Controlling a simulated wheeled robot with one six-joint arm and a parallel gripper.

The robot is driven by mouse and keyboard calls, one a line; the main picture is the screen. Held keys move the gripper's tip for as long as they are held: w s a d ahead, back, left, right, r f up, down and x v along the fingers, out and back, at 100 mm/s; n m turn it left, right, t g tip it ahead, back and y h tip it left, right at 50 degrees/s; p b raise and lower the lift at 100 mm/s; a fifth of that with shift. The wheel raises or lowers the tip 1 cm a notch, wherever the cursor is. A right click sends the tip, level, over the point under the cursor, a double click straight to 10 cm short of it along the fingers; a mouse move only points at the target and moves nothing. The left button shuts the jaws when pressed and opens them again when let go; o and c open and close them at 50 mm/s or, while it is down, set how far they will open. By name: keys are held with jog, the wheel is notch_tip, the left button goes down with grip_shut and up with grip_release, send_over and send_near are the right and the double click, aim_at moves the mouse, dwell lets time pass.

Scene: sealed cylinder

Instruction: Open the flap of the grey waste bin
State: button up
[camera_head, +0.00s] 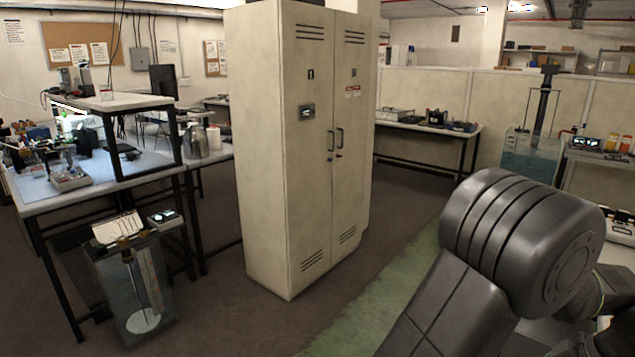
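I cannot make out a grey waste bin or its flap in this view. A clear-walled box (112,290) stands on the floor at the lower left, with a pale disc and an upright strip inside. Papers and a small device sit on its top. I cannot tell that it is a bin. My dark grey arm fills the lower right and hides the floor behind it. My gripper is not in view.
A tall cream cabinet (285,150) with two shut doors stands mid-view. A cluttered workbench (95,178) is at left. Another bench (420,127) runs along the back partition. A water tank (531,158) is at right. Brown floor (225,325) is clear before the cabinet.

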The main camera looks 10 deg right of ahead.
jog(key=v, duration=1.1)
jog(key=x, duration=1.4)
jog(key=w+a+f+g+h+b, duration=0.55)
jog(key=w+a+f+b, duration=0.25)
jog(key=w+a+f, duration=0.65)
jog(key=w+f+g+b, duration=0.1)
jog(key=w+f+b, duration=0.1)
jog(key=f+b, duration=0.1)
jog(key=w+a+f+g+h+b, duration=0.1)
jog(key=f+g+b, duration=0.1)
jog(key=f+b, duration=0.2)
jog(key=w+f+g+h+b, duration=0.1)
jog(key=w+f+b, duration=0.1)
jog(key=b, duration=0.5)
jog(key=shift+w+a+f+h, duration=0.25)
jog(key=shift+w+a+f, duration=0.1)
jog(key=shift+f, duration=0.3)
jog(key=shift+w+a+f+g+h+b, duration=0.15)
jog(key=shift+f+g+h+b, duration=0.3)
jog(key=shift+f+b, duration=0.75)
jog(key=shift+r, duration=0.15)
